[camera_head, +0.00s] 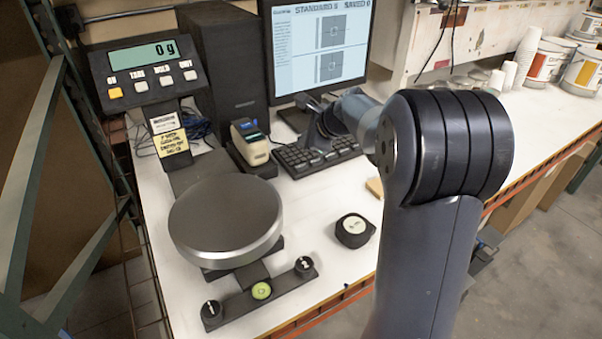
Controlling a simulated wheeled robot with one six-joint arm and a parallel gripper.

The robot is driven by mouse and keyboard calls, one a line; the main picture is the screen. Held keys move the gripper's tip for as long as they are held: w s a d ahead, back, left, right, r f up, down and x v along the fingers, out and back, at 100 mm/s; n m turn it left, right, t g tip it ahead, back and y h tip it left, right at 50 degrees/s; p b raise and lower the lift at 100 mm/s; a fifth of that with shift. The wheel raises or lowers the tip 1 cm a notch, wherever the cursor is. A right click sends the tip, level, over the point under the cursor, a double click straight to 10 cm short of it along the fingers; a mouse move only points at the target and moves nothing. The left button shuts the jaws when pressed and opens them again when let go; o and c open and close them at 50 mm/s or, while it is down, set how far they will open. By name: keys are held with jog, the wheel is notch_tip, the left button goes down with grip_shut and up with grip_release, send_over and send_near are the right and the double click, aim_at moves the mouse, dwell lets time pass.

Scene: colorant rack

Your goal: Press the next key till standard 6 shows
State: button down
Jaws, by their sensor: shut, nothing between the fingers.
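The monitor (318,50) at the back shows a light screen with the heading "STANDARD" and a digit too small to read surely, a "SAVED" count, and two image panels. A black keyboard (345,146) lies in front of it. My gripper (313,143) is shut and empty, over the left-middle part of the keyboard. My arm reaches in from the right. I cannot tell whether the fingertips touch a key, and the gripper hides some keys. No key marked next can be made out.
A handheld device in a dock (250,143) stands just left of the keyboard. A scale with a round plate (226,220) and a display (145,70) reading 0 g is at left. A small black round item (354,230) lies in front. Cups and paint buckets (545,62) stand back right.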

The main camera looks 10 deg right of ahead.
jog(key=shift+f+b, duration=1.55)
jog(key=shift+f, duration=0.95)
jog(key=shift+f, duration=0.1)
jog(key=shift+f, duration=0.3)
jog(key=shift+f+b, duration=0.35)
jog(key=shift+b, duration=0.05)
dwell(0.4)
jog(key=shift+r, duration=0.1)
jog(key=shift+r+p, duration=0.7)
jog(key=shift+p, duration=0.15)
notch_tip(320, 180, up, 5)
jog(key=p, duration=0.4)
jog(key=shift+p, duration=0.35)
